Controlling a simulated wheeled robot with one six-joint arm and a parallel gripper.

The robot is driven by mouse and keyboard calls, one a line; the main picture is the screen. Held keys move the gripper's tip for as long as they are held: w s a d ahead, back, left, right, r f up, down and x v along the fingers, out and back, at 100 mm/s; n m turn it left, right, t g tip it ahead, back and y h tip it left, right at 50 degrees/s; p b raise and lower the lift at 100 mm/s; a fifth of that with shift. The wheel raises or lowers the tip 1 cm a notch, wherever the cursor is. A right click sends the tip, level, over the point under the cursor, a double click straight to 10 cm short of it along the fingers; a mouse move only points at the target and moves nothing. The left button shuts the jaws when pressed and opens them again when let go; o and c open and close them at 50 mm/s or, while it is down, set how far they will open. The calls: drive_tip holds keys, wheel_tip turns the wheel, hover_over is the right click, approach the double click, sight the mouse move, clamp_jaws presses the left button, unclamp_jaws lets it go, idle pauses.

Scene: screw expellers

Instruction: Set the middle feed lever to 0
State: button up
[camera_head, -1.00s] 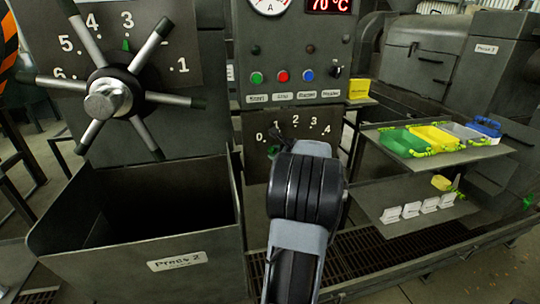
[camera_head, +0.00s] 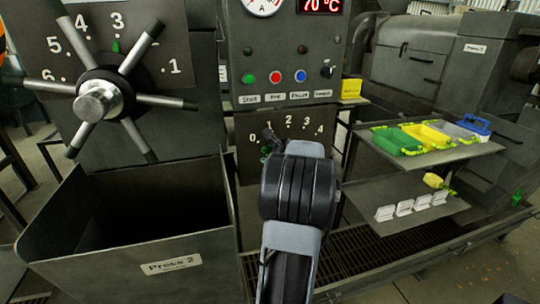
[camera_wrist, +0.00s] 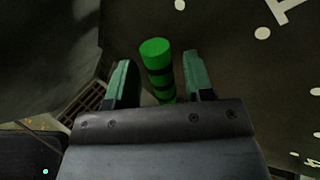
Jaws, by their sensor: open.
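The feed lever (camera_wrist: 158,68) shows in the wrist view as a green, black-banded cylindrical handle. My gripper (camera_wrist: 160,72) is open, with one green finger on each side of the handle and gaps visible between. In the head view, the dial plate (camera_head: 312,141) with marks 0 to 4 stands below the button panel, in the middle of the machine. My dark wrist covers the lower part of that plate and most of the lever. Which number the lever points at cannot be told.
A spoked handwheel (camera_head: 98,100) with its own numbered dial stands at left, above the open bin (camera_head: 150,266) labelled Press 2. Buttons (camera_head: 275,77) sit above the feed dial. At right, a shelf (camera_head: 455,155) holds coloured trays, with white tags on a lower shelf.

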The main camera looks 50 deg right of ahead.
drive_tip(key=v, duration=1.3)
drive_tip(key=shift+s, duration=0.3)
drive_tip(key=shift+r, duration=0.1)
